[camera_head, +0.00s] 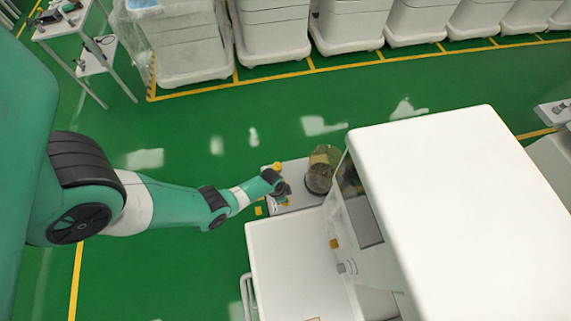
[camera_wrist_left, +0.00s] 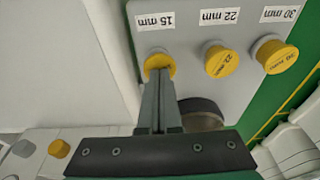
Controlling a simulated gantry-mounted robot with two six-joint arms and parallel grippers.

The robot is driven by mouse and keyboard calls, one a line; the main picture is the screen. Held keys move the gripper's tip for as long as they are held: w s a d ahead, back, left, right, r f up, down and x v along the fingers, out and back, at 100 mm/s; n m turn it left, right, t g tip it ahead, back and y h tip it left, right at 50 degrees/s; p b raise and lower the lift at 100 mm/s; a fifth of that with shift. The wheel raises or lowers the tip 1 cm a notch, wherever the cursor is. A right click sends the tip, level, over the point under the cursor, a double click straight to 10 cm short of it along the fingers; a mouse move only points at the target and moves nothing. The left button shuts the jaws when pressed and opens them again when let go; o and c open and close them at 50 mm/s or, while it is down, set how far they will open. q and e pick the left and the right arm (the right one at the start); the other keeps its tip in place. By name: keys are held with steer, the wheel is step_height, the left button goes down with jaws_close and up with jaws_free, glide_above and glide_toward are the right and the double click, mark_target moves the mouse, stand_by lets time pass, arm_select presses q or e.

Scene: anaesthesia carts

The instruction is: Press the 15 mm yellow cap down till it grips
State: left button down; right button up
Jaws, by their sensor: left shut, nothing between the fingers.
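The 15 mm yellow cap (camera_wrist_left: 157,62) sits on a short pale port on a grey panel (camera_wrist_left: 185,45), under a "15 mm" label (camera_wrist_left: 154,21) that reads upside down. My left gripper (camera_wrist_left: 161,72) is shut and empty. Its fingertips overlap the cap's near edge in the left wrist view; I cannot tell whether they touch it. They hide part of the cap, and how far it sits on its port cannot be told. In the head view my left gripper (camera_head: 282,188) is over the small grey shelf (camera_head: 300,200) beside the cart. My right gripper is not in view.
A yellow 22 mm cap (camera_wrist_left: 222,62) and a yellow 30 mm cap (camera_wrist_left: 276,56) stand to the right on the same panel. A dark round object (camera_wrist_left: 202,110) is close behind the fingers. The white cart (camera_head: 460,200) fills the right; green floor (camera_head: 200,110) is open behind.

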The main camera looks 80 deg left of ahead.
arm_select(q)
steer(key=shift+r, duration=0.1)
step_height(320, 180, up, 7)
steer(key=p, duration=0.6)
steer(key=shift+p, duration=0.35)
